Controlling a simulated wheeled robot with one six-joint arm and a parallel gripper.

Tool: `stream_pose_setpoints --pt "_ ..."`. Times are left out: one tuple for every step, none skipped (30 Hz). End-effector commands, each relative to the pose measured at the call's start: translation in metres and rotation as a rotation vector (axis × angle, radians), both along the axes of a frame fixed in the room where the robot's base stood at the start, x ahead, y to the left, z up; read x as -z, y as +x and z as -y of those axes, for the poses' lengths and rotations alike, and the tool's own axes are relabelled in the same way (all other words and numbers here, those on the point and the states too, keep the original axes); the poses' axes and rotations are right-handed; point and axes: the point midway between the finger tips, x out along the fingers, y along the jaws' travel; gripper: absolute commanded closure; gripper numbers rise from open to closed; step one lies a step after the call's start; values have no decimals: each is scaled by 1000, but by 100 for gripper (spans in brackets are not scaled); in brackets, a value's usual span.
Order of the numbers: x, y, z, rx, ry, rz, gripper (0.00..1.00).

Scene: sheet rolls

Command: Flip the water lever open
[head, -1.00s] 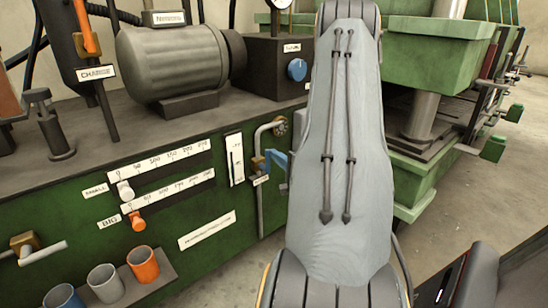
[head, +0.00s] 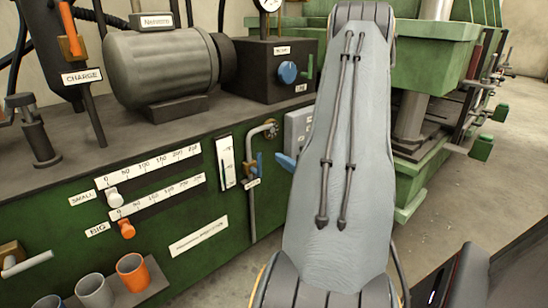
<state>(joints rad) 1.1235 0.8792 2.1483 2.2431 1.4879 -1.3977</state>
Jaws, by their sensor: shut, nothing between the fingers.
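A thin grey pipe (head: 252,215) with a bent top runs down the green machine front, just left of my arm. A small blue lever (head: 259,164) stands roughly upright at the valve on this pipe, above a small white label (head: 252,184) too small to read. A second blue handle (head: 286,162) sticks out to the left at the grey box, close to my arm's edge. I cannot tell for sure which of the two is the water lever. My gripper is not in view; only my grey arm links show.
A grey box (head: 298,130) is partly hidden behind my arm. A black box with a blue knob (head: 288,72) and a grey motor (head: 165,65) stand on the machine top. Orange and grey cups (head: 132,272) sit on a low shelf at lower left. Floor is clear at right.

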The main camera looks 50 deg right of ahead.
Motion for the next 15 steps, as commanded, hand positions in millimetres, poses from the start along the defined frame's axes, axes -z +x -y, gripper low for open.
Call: stream_pose_setpoints --pt "0 -11 -2 3 3 -1 100" --pt "0 -16 -3 3 2 -1 100" --pt "0 -23 -5 3 2 -1 100" --pt "0 -28 -6 2 2 -1 100" --pt "-1 -32 -7 2 2 0 100" --pt "0 -36 -8 2 1 0 100" --pt "0 -40 -9 2 1 0 100" --pt "0 -42 -9 1 1 0 100" --pt "0 -45 -10 1 1 -1 100" --pt "0 -47 -11 1 1 -1 100" --pt "0 -48 -12 1 1 -1 100" --pt "0 -50 -12 0 0 -1 100" --pt "0 -50 -12 0 0 0 100" --pt "0 -51 -12 0 0 0 100" --pt "0 -51 -12 0 0 0 100"
